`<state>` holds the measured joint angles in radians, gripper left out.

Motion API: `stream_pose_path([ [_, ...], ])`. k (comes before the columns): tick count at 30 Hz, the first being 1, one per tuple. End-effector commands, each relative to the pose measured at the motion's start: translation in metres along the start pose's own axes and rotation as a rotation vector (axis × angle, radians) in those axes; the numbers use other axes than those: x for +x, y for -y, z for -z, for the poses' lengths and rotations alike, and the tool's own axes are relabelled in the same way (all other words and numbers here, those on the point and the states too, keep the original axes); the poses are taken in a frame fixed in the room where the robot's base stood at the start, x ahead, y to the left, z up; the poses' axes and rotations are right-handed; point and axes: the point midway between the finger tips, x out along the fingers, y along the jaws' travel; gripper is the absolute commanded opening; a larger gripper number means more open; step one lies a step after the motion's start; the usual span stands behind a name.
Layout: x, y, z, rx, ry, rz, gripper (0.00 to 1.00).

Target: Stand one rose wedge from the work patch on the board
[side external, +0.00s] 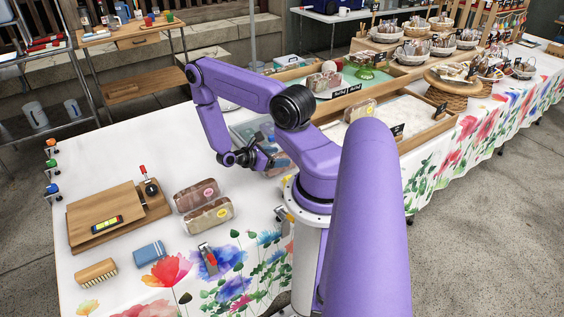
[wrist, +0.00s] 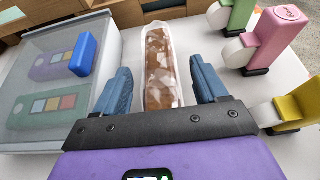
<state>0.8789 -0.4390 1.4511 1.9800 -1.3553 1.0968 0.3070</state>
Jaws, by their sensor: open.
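My gripper (wrist: 161,88) is open, its two blue fingers spread in the wrist view. A long brown loaf-like piece in clear wrap (wrist: 158,65) lies ahead between the fingers; I cannot tell whether it is within their reach. A rose-pink block (wrist: 275,38) with a white disc on its side stands at the upper right, outside the fingers; it may be the rose wedge. I cannot make out the work patch.
A green block (wrist: 230,18) and a yellow block (wrist: 285,106) stand near the pink one. A translucent bin with a blue handle (wrist: 82,54) stands close at left. Two wrapped loaves (side external: 197,195) (side external: 208,218), a blue cloth (side external: 151,253) and a brush (side external: 96,272) lie around the board.

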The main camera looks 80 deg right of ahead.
Motion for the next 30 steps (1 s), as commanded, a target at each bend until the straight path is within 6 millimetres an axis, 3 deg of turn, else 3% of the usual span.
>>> stream_pose_path([
  [1, 0.0, 0.0, 0.0, 0.0, 0.0, 0.0, 0.72],
  [4, 0.0, 0.0, 0.0, 0.0, 0.0, 0.0, 0.4],
  [5, 0.0, 0.0, 0.0, 0.0, 0.0, 0.0, 0.33],
  [20, -0.002, 0.0, -0.004, 0.0, 0.001, 0.0, 0.33],
  [28, -0.013, 0.0, -0.03, 0.002, 0.0, -0.001, 0.33],
  [30, -0.02, 0.009, -0.038, -0.003, 0.001, -0.002, 0.33],
])
